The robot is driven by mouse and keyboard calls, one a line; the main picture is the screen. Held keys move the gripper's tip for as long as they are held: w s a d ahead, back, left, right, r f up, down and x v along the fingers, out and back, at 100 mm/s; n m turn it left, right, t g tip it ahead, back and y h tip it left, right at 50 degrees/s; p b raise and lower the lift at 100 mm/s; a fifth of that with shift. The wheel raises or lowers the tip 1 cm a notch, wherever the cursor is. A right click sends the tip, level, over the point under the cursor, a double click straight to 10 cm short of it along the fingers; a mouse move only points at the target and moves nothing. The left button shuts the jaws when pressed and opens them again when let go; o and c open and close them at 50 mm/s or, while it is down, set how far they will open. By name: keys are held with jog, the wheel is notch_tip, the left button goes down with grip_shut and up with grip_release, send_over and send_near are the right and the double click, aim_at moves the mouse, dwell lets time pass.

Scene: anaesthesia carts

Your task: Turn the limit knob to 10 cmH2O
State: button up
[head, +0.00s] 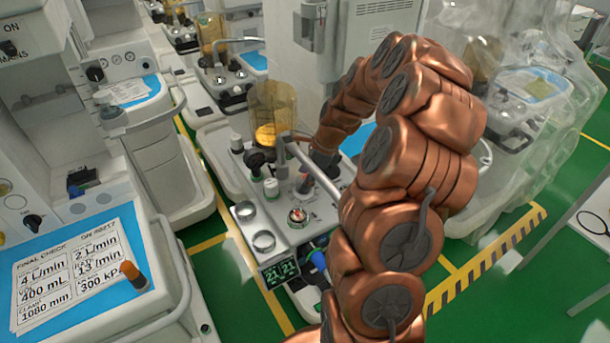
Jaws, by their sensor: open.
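The limit knob cannot be told for certain. A small round dial with red marks (298,217) and a white knob with a green base (271,187) stand on the top of the middle cart (230,180). Their scales are too small to read. My copper arm arches over the cart's right side and comes down beside a grey tube. My gripper (322,165) is a small dark shape at the arm's end, open, right of the knobs and apart from the white one. Its fingertips are partly hidden, and I see nothing held in it.
A clear canister with yellow contents (273,115) stands behind the knobs. A checklist card (75,265) lies on the left cart. Green floor (470,310) is open at lower right.

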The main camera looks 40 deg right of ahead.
jog(key=shift+f, duration=0.1)
jog(key=c, duration=1.1)
jog(key=shift+c, duration=0.2)
jog(key=shift+n+b, duration=0.3)
jog(key=shift+b, duration=0.05)
jog(key=n+b, duration=0.1)
jog(key=n+g+b, duration=0.1)
jog(key=n, duration=0.1)
jog(key=shift+w+f+n+y+b, duration=0.15)
jog(key=shift+w+n+y+b, duration=0.05)
jog(key=shift+n+y+b, duration=0.1)
jog(key=n+g+b, duration=0.1)
jog(key=n, duration=0.1)
jog(key=shift+n, duration=0.4)
jog(key=shift+n+g+b, duration=1)
jog(key=shift+n+b, duration=0.1)
jog(key=shift+n, duration=0.8)
